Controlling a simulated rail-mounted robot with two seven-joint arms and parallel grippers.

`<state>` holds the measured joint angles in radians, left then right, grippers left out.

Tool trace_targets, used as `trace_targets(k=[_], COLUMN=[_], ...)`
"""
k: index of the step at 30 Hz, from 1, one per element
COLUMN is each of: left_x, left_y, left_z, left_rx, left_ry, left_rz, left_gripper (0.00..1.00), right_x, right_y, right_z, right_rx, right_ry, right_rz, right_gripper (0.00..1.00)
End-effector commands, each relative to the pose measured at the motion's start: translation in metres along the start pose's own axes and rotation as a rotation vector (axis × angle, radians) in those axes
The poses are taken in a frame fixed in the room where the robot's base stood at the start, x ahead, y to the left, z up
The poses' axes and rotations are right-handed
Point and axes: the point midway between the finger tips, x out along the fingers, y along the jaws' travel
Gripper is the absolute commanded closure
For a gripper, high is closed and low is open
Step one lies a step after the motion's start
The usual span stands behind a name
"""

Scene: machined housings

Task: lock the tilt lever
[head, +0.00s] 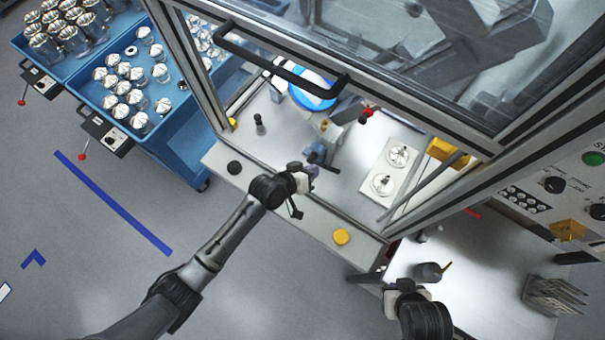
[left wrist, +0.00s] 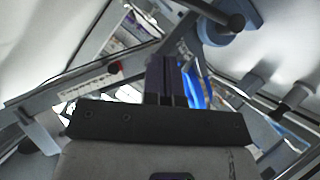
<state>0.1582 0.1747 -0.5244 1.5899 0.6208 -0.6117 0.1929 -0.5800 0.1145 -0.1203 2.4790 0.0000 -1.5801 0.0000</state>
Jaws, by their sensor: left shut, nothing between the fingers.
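In the head view a grey fixture (head: 333,130) stands on the bench inside the machine enclosure. A dark lever-like part (head: 318,153) sticks out at its near side; I cannot tell for sure that it is the tilt lever. My left gripper (head: 311,171) is just in front of this part, close to it. In the left wrist view its purple-blue fingers (left wrist: 172,80) are together with nothing between them. A grey-blue arm with a dark rod-like handle (left wrist: 215,12) shows above them, apart from the fingertips. My right gripper (head: 372,277) is low right, its fingers too small to judge.
The enclosure's raised door has a black handle bar (head: 285,68). A white plate (head: 391,168) with two round metal parts lies right of the fixture. A red knob (head: 368,112) is behind it. A yellow button (head: 341,236) and a black button (head: 234,168) sit on the front ledge.

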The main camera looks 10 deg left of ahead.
Motion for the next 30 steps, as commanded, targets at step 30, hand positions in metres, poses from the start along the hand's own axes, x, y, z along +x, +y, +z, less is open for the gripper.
trace_targets(k=[30], left_x=[-0.042], left_y=[0.004], left_z=[0.000], left_rx=[0.000], left_ry=[0.000], left_rz=[-0.001], left_gripper=[1.00], right_x=[0.003], right_y=[0.002], right_z=[0.001], right_rx=[-0.006], right_ry=[0.000], right_rz=[0.006], right_gripper=[1.00])
